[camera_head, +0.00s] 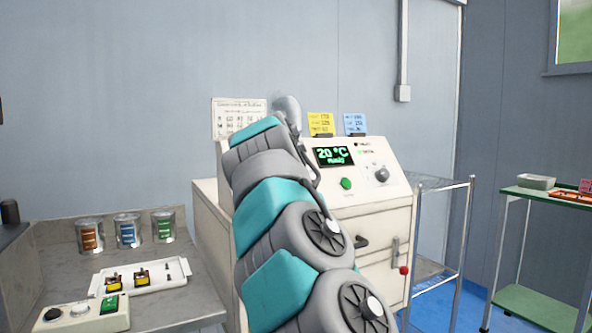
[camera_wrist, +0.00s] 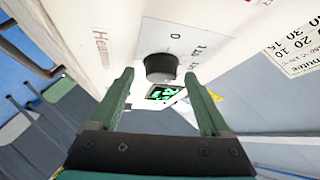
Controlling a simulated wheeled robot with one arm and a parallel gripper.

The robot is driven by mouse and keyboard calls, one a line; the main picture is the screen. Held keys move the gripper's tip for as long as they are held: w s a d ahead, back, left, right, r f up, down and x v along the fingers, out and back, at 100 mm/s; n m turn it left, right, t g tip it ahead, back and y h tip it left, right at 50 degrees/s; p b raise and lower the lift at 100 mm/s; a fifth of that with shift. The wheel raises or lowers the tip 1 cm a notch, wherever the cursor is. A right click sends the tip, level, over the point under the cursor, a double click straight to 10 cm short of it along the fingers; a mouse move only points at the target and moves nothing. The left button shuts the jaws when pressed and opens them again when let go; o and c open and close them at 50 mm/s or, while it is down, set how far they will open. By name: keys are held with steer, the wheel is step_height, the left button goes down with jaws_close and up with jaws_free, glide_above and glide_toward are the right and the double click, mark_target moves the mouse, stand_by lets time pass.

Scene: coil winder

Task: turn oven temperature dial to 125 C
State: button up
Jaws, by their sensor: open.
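The oven (camera_head: 372,222) is a cream cabinet with a sloped panel. Its display (camera_head: 334,156) reads 20 °C in green. A grey dial (camera_head: 381,175) sits right of the display, and its markings are too small to read. In the wrist view a dark round dial (camera_wrist: 160,68) on a light plate shows beyond my gripper (camera_wrist: 160,76), between the open fingertips and apart from them. A "0" and other numerals are beside it. I cannot tell whether it is the same dial. The green display (camera_wrist: 164,92) shows beyond it. In the head view my arm hides the panel's left part.
A green button (camera_head: 346,184) is below the display. Yellow (camera_head: 320,123) and blue (camera_head: 355,124) cards stand on top, with a printed chart (camera_head: 238,117) behind. A metal rack (camera_head: 440,184) is on the right. Cans (camera_head: 128,230) and a white tray (camera_head: 142,276) occupy the left bench.

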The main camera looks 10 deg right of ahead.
steer(key=b+v, duration=0.1)
steer(key=v, duration=0.6)
steer(key=shift+s, duration=0.25)
steer(key=shift+a+r, duration=0.1)
steer(key=shift+a, duration=0.05)
